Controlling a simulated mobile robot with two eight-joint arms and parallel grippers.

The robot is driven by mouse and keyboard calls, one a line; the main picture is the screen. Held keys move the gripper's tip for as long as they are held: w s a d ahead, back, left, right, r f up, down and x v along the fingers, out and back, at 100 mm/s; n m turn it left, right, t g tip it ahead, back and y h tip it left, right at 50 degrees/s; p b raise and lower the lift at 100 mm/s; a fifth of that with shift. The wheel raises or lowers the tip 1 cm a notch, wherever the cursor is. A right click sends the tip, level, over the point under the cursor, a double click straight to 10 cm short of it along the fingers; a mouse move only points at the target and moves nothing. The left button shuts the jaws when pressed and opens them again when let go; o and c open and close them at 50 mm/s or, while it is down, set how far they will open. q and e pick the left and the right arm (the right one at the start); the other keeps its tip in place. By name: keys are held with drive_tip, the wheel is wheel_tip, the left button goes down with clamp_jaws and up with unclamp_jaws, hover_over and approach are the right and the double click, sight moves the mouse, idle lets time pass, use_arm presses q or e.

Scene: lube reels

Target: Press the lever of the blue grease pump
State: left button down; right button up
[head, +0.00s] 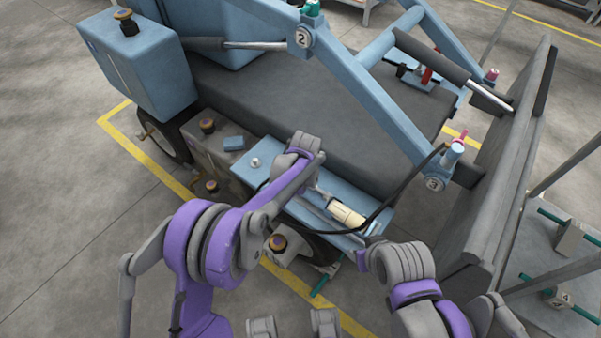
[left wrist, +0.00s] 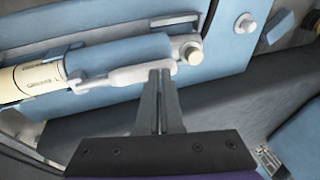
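The blue grease pump (left wrist: 125,52) lies along the light-blue side tray of the machine. Its cream cartridge (left wrist: 30,80) carries grease lettering and also shows in the head view (head: 347,214). A pale lever (left wrist: 130,76) runs beside the pump's blue body. My left gripper (left wrist: 161,74) has its two fingers together, with nothing seen between them. Its tips overlap the lever's free end in the left wrist view; I cannot tell whether they touch it. In the head view my left arm hides these fingers. My right gripper (head: 366,252) is near the tray's front right end, its fingers unclear.
A pale round knob (left wrist: 245,23) stands on the tray (head: 257,181). A black hose (head: 412,180) runs from the blue boom to the tray's right end. A green-handled lever (head: 323,284) sticks out below the tray.

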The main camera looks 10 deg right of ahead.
use_arm(q)
drive_tip(key=r+p, duration=0.2)
drive_tip(key=r, duration=0.1)
drive_tip(key=shift+a+r, duration=0.15)
drive_tip(key=shift+a, duration=0.25)
drive_tip(key=w+p+v, duration=0.1)
drive_tip(key=v, duration=0.9)
drive_tip(key=shift+a+r, duration=0.4)
drive_tip(key=shift+a, duration=0.1)
drive_tip(key=shift+s, duration=0.15)
